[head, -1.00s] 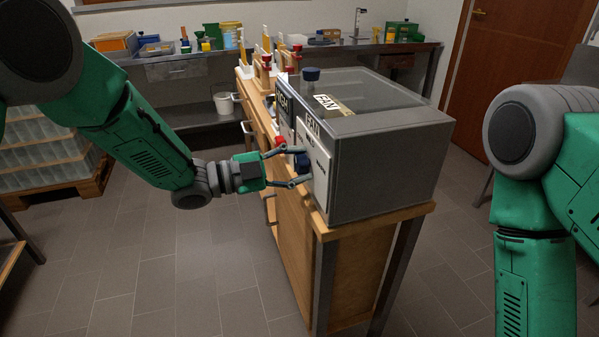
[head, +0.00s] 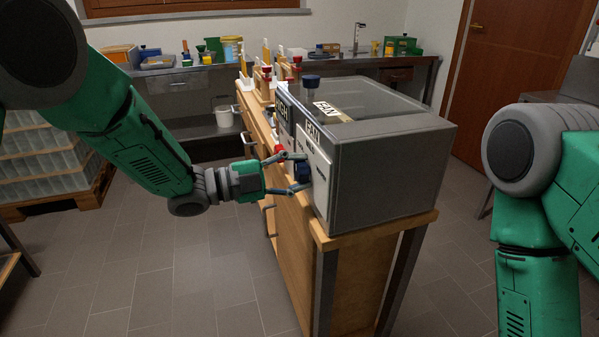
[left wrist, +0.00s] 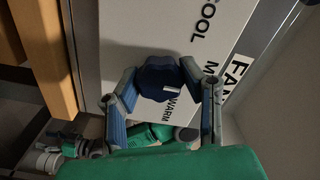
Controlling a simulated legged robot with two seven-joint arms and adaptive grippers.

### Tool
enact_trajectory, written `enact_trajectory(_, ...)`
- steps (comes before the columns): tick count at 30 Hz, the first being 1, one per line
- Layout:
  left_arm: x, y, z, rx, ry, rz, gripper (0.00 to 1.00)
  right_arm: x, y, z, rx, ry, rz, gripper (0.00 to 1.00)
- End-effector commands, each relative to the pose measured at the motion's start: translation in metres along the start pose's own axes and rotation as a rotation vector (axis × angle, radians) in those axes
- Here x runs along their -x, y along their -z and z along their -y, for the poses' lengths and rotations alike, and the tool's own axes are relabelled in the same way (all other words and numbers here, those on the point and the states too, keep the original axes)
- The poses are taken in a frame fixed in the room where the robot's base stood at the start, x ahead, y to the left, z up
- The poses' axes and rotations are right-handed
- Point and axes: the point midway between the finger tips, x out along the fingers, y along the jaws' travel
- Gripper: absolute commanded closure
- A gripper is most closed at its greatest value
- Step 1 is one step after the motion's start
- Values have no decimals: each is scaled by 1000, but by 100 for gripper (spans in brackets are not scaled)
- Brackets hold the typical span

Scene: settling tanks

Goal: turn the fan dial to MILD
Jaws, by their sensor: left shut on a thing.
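The fan dial (head: 303,173) is a dark blue knob on the white front panel (head: 320,178) of a grey box marked FAN (head: 390,165). My left gripper (head: 301,172) reaches it from the left, with one finger above and one below. In the left wrist view the dial (left wrist: 160,80) sits between the blue-padded fingers (left wrist: 159,72), which are shut on it. A small white mark on the dial lies near the WARM label (left wrist: 182,107). COOL (left wrist: 205,22) is readable; a label starting with M (left wrist: 209,68) is partly hidden by a finger. My right gripper is out of view.
A red knob (head: 279,151) is on the panel just beyond the dial. A blue-topped post (head: 311,82) stands by the box. The box rests on a wooden bench (head: 370,229); the tiled floor (head: 190,275) in front is clear.

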Motion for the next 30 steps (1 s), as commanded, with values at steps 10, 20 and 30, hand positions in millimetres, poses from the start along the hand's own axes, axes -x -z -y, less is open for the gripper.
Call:
enact_trajectory(10,0,0,-2,3,-4,1,44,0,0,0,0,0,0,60)
enact_trajectory(20,31,-1,-2,5,-3,4,44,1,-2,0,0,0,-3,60)
enact_trajectory(30,100,-2,-2,6,-3,3,44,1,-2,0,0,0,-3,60)
